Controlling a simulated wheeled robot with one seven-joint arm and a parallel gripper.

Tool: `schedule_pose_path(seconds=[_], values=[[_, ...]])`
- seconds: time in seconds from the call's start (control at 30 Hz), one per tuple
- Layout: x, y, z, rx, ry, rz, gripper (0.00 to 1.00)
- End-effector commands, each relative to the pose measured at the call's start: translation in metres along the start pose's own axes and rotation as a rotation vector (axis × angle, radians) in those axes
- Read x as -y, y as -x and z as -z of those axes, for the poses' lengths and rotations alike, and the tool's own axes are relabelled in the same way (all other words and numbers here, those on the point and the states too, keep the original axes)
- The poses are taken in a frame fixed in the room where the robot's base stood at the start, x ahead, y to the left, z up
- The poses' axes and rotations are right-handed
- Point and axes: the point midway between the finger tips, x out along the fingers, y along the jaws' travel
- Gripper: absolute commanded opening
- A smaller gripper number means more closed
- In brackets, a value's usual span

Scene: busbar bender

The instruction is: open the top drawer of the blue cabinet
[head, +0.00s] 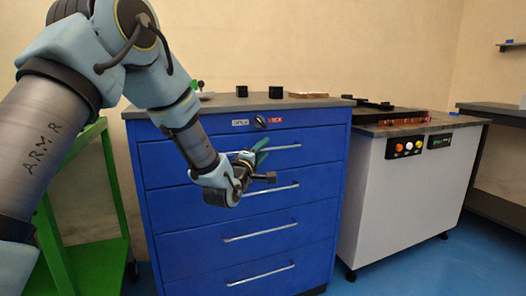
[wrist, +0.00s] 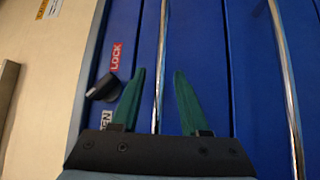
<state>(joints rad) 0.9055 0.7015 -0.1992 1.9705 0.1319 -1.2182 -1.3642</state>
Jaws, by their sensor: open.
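The blue cabinet (head: 190,247) stands ahead, with several drawers that all look shut. The top drawer (head: 318,147) has a long metal handle (head: 286,147), partly hidden behind my gripper. Above it is a black lock knob (head: 260,122) between an OPEN label and a red LOCK label (head: 274,121); where it points is unclear. My gripper (head: 263,151) is open and empty in front of this handle. In the wrist view the handle (wrist: 162,40) runs between the two green fingers (wrist: 160,74). I cannot tell how far the fingertips are from it, and no contact shows.
Black blocks (head: 275,92) and a copper-coloured piece (head: 308,95) lie on the cabinet's grey top. A white machine (head: 400,180) with coloured buttons stands close at the right. A green frame (head: 95,262) stands at the left. Blue floor shows between and around them.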

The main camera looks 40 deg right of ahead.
Motion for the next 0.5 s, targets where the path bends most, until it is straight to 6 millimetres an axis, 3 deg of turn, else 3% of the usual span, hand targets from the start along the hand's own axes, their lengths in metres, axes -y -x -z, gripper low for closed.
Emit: schedule_pose_path(seconds=[0.07, 0.43, 0.5], values=[[0.0000, 0.0001, 0.0000, 0.000, 0.000, 0.000, 0.41], [0.0000, 0.0003, 0.0000, 0.000, 0.000, 0.000, 0.00], [0.0000, 0.0003, 0.0000, 0.000, 0.000, 0.000, 0.00]])
